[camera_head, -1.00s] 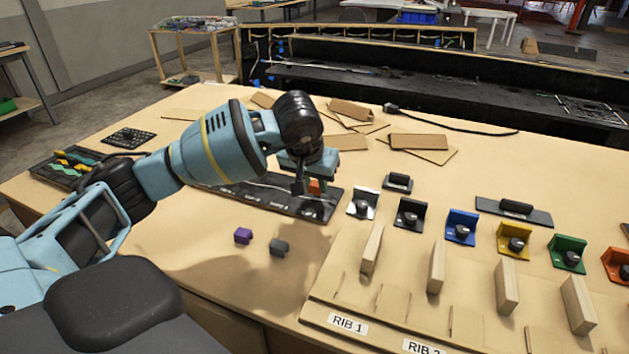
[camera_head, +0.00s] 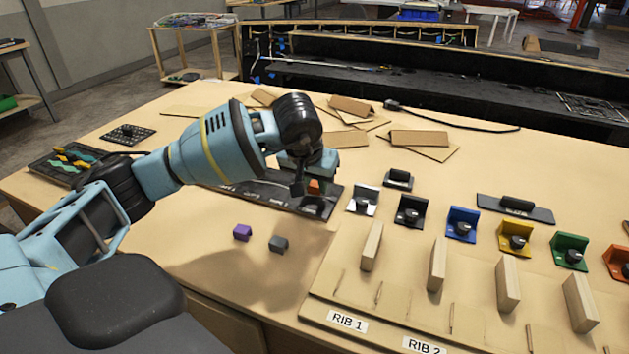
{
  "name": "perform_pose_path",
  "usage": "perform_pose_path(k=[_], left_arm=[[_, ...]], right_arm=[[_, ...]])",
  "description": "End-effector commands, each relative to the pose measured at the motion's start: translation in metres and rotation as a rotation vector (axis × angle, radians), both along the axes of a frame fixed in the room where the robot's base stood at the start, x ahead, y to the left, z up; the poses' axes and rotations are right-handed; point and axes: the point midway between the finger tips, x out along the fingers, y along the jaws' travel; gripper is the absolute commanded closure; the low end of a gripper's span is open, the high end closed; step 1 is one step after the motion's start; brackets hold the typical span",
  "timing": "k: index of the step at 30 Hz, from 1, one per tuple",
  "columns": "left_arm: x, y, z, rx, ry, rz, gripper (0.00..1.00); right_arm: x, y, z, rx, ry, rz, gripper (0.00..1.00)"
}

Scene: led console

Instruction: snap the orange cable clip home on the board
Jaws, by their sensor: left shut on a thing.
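The orange cable clip (camera_head: 314,187) shows as a small patch between the fingers of my left gripper (camera_head: 306,188). My left gripper is shut on it, over the right end of the long black board (camera_head: 265,195). The gripper and wrist hide part of the clip and of the board. I cannot tell whether the clip touches the board or is seated in it. My right gripper is not in view.
A purple clip (camera_head: 242,232) and a dark grey clip (camera_head: 279,244) lie loose in front of the board. Coloured brackets with black knobs, such as the blue bracket (camera_head: 462,224), stand to the right. Wooden ribs (camera_head: 437,264) stand upright at front right.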

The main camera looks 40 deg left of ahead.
Motion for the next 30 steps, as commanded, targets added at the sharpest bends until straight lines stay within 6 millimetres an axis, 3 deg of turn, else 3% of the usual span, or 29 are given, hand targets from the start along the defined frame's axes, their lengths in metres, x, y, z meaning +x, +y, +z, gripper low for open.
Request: perform_pose_path(k=[30], left_arm=[[-0.0002,0.0001,-0.0111,0.001,0.001,0.0,0.95]], right_arm=[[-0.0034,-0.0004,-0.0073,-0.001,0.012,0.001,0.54]])
